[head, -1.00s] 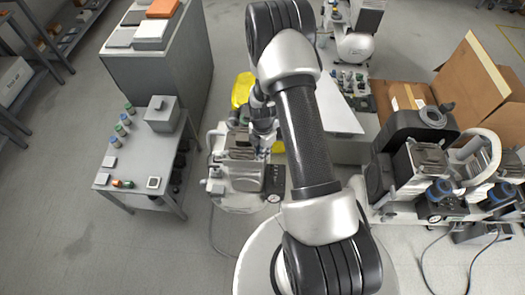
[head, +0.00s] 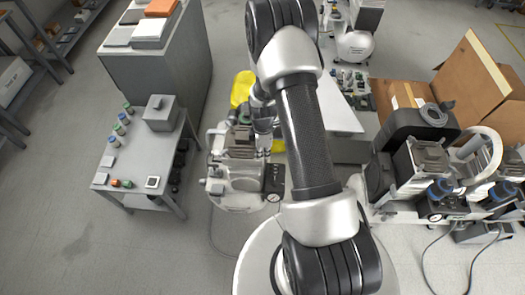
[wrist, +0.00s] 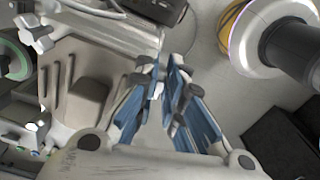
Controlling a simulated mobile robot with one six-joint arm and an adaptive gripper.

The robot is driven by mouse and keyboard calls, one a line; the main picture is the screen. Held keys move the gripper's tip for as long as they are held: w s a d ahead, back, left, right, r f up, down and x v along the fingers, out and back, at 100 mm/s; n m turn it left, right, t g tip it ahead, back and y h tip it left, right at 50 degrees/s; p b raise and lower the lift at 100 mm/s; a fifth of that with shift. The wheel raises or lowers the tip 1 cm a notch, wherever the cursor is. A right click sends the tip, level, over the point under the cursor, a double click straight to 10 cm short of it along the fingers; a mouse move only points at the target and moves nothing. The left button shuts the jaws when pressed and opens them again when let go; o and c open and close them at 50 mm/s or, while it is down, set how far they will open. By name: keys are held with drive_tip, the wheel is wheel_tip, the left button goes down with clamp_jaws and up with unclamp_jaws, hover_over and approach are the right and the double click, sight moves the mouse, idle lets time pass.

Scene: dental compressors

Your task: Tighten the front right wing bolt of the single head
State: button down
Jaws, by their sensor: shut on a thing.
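The single head compressor (head: 238,153) stands left of my arm in the head view, with a black gauge panel (head: 274,178) at its right. In the wrist view its pale ribbed head (wrist: 88,95) fills the left side. My gripper (wrist: 162,68) has blue-padded fingers closed at the tips, at the right edge of the head. A small pale piece, seemingly the wing bolt (wrist: 157,88), shows between the fingers. Its wings and thread are mostly hidden. In the head view my gripper (head: 263,128) is partly hidden behind my arm.
A grey side table (head: 130,165) with small jars and a box stands at the left. Larger compressors (head: 440,170) and cardboard boxes (head: 480,85) stand at the right. A yellow item (head: 242,90) lies behind the single head. Floor is clear at the front left.

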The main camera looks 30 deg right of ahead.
drive_tip(key=m, duration=0.5)
drive_tip(key=shift+s+a+m+b, duration=0.15)
drive_tip(key=shift+s+m+b, duration=0.05)
drive_tip(key=shift+m+b, duration=0.1)
drive_tip(key=m, duration=0.5)
drive_tip(key=shift+s+a, duration=0.1)
drive_tip(key=shift+a, duration=0.15)
drive_tip(key=shift+m, duration=0.4)
drive_tip(key=c, duration=1.7)
unclamp_jaws()
wheel_tip(320, 180, up, 12)
drive_tip(key=shift+r, duration=0.1)
